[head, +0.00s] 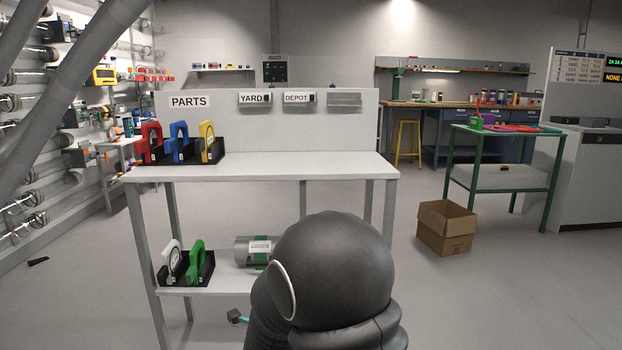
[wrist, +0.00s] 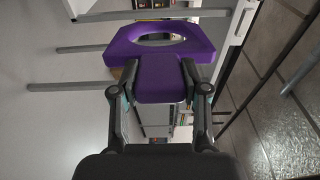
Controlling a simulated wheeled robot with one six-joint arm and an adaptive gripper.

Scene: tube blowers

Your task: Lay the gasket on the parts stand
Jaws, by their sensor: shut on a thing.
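My gripper (wrist: 160,92) is shut on a purple gasket (wrist: 122,45), with one finger on each side of its narrow tab. The gasket's ring part, with an oval hole, points away from the gripper in the wrist view. The parts stand (head: 270,168) is the pale grey table with a back panel marked PARTS, in front of me in the head view.
Black racks on the stand hold red (head: 152,142), blue (head: 179,140) and yellow (head: 207,142) pieces at the top left, and white and green (head: 196,262) pieces below. A cylinder (head: 252,250) lies on the lower shelf. The top's middle and right are clear. A cardboard box (head: 445,228) stands right.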

